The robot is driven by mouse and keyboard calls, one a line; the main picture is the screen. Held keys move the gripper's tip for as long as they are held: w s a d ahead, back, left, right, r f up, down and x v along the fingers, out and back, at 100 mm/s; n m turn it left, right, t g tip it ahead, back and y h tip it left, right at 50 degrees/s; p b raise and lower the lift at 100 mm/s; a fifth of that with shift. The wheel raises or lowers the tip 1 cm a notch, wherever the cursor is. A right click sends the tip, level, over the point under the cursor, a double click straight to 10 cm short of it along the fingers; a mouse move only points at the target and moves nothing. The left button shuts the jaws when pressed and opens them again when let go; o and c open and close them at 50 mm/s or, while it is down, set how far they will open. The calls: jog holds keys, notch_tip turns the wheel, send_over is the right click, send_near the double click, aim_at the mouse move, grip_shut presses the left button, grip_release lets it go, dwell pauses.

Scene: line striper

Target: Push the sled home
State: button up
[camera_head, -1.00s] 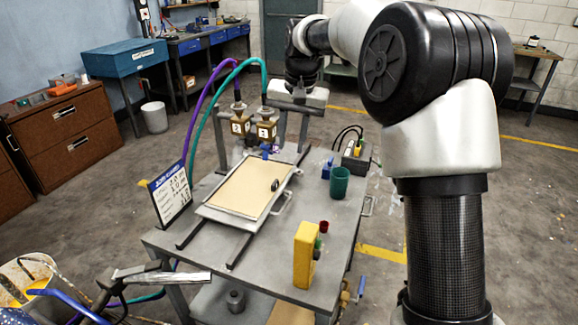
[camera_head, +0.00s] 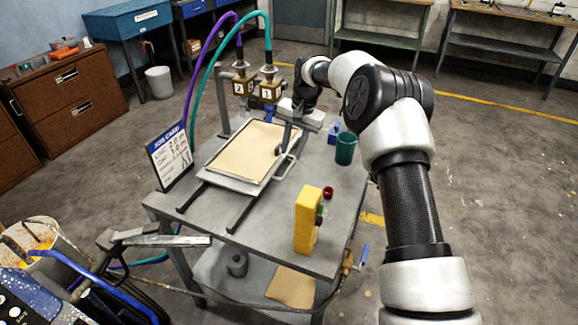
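The sled (camera_head: 226,181) is a flat grey tray with a tan sheet (camera_head: 246,147) on it. It sits on two dark rails (camera_head: 240,215) on the grey table, and the rails stick out at its near end. A metal handle (camera_head: 286,165) is on its right side. My gripper (camera_head: 281,146) reaches down from the back right, with its fingers over the sled's right edge near the handle. I cannot tell whether it touches. The fingers are too small to tell open from shut.
Two brass spray heads (camera_head: 268,90) with purple and teal hoses stand behind the sled. A sign board (camera_head: 170,155) stands at its left.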

aim_at(288, 170)
jog(key=f, duration=0.5)
jog(key=a+f, duration=0.1)
jog(key=f, duration=0.1)
jog(key=shift+w+a+f, duration=0.1)
jog(key=shift+w+f, duration=0.05)
jog(key=shift+w, duration=0.1)
grip_shut()
